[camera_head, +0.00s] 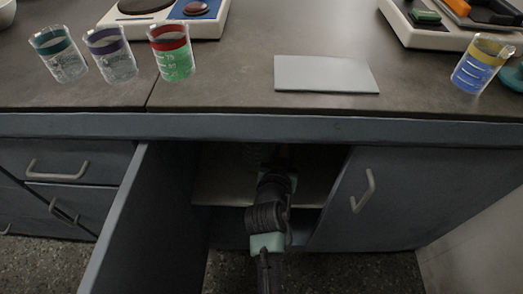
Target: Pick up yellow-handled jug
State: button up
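No jug with a yellow handle can be made out clearly. A clear beaker with a yellow band and blue contents (482,66) stands on the countertop at the far right. My arm reaches into the open cabinet (225,190) below the counter. The arm's far end is dark and partly hidden under the counter edge, and my gripper's fingers cannot be made out. A small brownish shape (284,152) shows dimly by the arm's end; I cannot tell what it is.
The open cabinet door (150,225) stands left of my arm; a closed door (410,195) is right. Beakers with teal (60,58), purple (111,58) and red (174,55) bands stand on the counter, with a flat grey plate (326,74) in the middle.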

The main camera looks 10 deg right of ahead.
aim_at(285, 145)
jog(key=b+x, duration=0.1)
jog(key=x, duration=0.1)
jog(key=b+x, duration=0.2)
jog(key=x, duration=0.1)
jog(key=shift+w+f, duration=0.15)
jog(key=shift+f, duration=0.25)
jog(key=shift+w, duration=0.2)
jog(key=shift+c, duration=0.2)
grip_shut()
dwell(0.7)
jog(key=shift+r, duration=0.1)
